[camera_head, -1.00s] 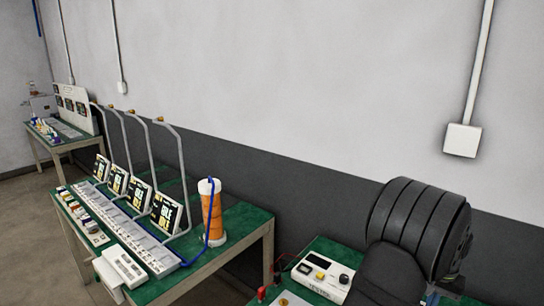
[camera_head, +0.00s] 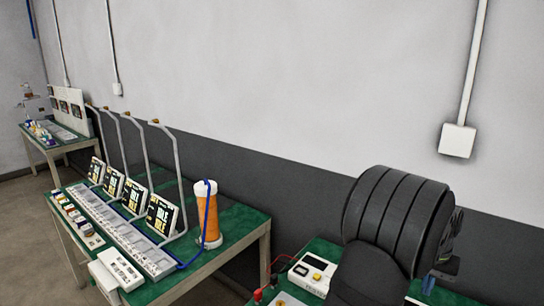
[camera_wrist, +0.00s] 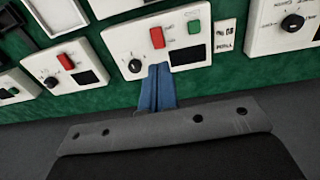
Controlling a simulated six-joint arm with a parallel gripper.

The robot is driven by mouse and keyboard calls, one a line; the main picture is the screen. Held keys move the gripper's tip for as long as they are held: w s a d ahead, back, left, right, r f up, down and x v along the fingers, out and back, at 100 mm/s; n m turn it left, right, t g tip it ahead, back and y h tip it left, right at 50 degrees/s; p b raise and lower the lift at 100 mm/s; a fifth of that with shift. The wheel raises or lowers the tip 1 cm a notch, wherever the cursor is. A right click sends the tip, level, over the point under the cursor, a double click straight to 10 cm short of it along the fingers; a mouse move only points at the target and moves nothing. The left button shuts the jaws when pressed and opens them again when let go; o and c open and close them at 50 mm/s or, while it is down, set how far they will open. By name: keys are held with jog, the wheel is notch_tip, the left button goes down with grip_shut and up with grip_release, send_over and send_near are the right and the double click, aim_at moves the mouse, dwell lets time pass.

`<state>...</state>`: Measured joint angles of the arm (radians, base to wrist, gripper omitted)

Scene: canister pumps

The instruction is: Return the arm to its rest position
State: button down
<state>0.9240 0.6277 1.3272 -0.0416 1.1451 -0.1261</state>
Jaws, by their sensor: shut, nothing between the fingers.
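My gripper (camera_wrist: 157,72) shows in the wrist view with its two blue fingers together and nothing between them. The fingertips overlap the lower edge of a white control box (camera_wrist: 120,40) in the picture; I cannot tell whether they touch it. In the head view my dark arm is at the lower right, over the near green-topped bench (camera_head: 322,246), and hides much of it. The fingers are mostly hidden there.
More white control boxes (camera_wrist: 40,84) stand on the green surface in the wrist view. A second bench holds several display panels (camera_head: 163,213) under bent pipes and an orange cylinder (camera_head: 208,220) with a blue hose. A wall box (camera_head: 457,140) hangs above right.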

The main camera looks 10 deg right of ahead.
jog(key=a+r+h, duration=0.1)
jog(key=a+r, duration=0.3)
jog(key=r, duration=0.7)
jog(key=shift+w+a+h, duration=0.15)
jog(key=shift+a+h, duration=0.1)
jog(key=shift+h, duration=0.15)
jog(key=c, duration=1)
grip_release()
jog(key=o, duration=0.4)
jog(key=shift+c, duration=0.2)
jog(key=o, duration=0.4)
jog(key=shift+s+a+r+m, duration=0.1)
jog(key=shift+s+a+m, duration=0.1)
jog(key=shift+m, duration=0.3)
jog(key=shift+o, duration=1.2)
jog(key=s+a+r+m+y, duration=0.2)
jog(key=s+a+r+m, duration=0.1)
jog(key=m, duration=1.1)
jog(key=s+a, duration=0.1)
jog(key=s, duration=0.1)
jog(key=shift+s+a+r, duration=0.2)
jog(key=shift+s, duration=0.15)
notch_tip(320, 180, down, 9)
jog(key=s+a+m, duration=0.1)
jog(key=m, duration=0.2)
jog(key=shift+f, duration=0.15)
